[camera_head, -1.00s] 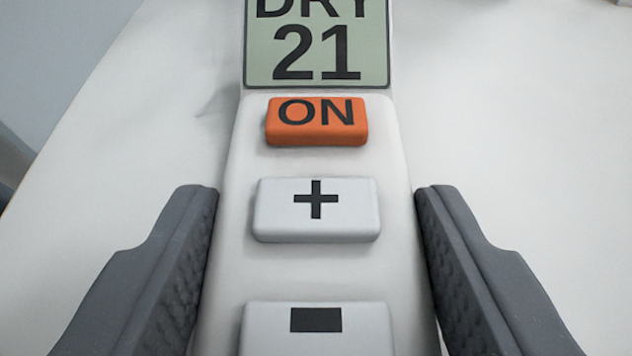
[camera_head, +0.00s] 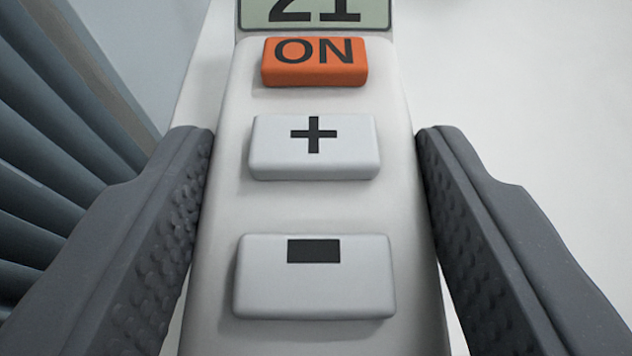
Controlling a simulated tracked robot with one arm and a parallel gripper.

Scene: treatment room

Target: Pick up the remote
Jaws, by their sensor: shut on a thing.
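The remote (camera_head: 315,207) is a long white handset that runs up the middle of the view. It has an orange ON button, a grey plus button and a grey minus button. Part of a green screen with dark digits shows at the top edge; the rest of the screen and the near end of the remote are out of view. My gripper (camera_head: 315,140) has one dark grey finger on each side of the remote, near the plus button. The fingers are shut on its sides.
A white surface (camera_head: 520,90) fills the right side and shows in a strip to the left of the remote. Grey-blue slats (camera_head: 45,160) and a pale grey panel stand at the left. The right side looks bare.

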